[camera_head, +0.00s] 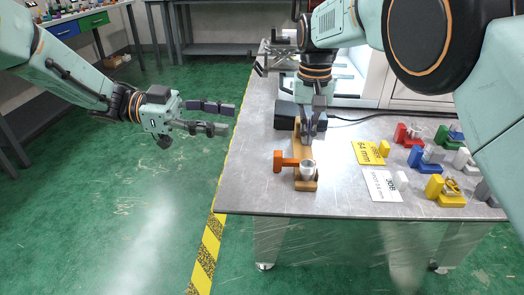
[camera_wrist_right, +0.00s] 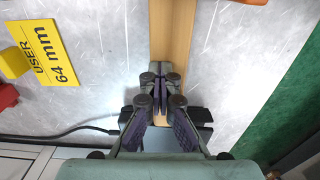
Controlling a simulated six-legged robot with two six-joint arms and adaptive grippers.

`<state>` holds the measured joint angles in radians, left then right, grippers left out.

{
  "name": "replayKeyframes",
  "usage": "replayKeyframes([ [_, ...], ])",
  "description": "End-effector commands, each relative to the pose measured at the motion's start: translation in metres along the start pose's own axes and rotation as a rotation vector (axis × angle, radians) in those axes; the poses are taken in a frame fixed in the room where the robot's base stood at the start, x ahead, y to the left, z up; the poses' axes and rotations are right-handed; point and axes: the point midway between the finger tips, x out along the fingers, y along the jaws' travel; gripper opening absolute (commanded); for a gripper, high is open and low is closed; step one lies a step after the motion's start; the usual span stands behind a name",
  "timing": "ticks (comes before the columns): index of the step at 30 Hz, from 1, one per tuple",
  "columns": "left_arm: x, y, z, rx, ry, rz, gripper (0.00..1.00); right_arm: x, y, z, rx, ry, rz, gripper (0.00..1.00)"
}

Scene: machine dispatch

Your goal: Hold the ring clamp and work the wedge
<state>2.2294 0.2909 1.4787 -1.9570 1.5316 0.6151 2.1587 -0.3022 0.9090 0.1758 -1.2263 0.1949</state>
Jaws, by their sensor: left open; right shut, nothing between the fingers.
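A wooden bar (camera_head: 301,181) lies on the grey table near its left edge. It also shows in the right wrist view (camera_wrist_right: 171,35). A silver ring (camera_head: 308,168) sits at the bar's near end, with an orange T-shaped piece (camera_head: 281,161) on its left. I cannot tell which part is the wedge. My right gripper (camera_head: 309,140) is shut and empty, pointing down over the far part of the bar. The right wrist view shows its fingertips (camera_wrist_right: 160,82) together over the wood; contact is unclear. My left gripper (camera_head: 232,119) is open and empty, left of the table over the floor.
A yellow "64 mm" card (camera_head: 369,153) and a white card (camera_head: 382,185) lie right of the bar. Several coloured clamp-like pieces, including a blue one (camera_head: 426,160), stand farther right.

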Motion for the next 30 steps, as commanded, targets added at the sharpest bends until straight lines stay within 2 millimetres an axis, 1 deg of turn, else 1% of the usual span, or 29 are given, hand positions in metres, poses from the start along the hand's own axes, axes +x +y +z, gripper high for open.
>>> replayKeyframes([
  [1,-0.001,0.001,-0.006,0.001,-0.051,0.005,0.45,0.009,0.000,0.004,0.000,-0.019,0.003,0.00],
  [3,-0.002,0.003,-0.006,-0.018,-0.133,0.009,0.45,0.009,0.000,0.004,0.000,-0.019,0.004,0.00],
  [5,-0.003,0.006,0.002,-0.051,-0.193,0.008,0.45,0.009,0.000,0.004,0.000,-0.019,0.004,0.00],
  [6,-0.003,0.008,0.012,-0.079,-0.224,0.007,0.45,0.009,0.001,0.004,0.000,-0.020,0.004,0.00],
  [9,-0.005,0.009,0.024,-0.120,-0.274,-0.003,0.45,0.009,0.001,0.004,0.000,-0.020,0.004,0.00],
  [13,0.001,0.008,0.029,-0.140,-0.285,-0.011,0.45,0.009,0.001,0.004,0.000,-0.020,0.004,0.00],
  [17,0.020,0.009,0.034,-0.143,-0.286,-0.008,0.45,0.009,0.000,0.004,0.000,-0.020,0.003,0.00],
  [24,0.063,0.009,0.047,-0.141,-0.285,-0.008,0.45,0.009,0.001,0.004,0.000,-0.020,0.004,0.00],
  [30,0.093,0.009,0.055,-0.140,-0.284,-0.010,0.45,0.009,0.001,0.004,0.000,-0.020,0.004,0.00],
])
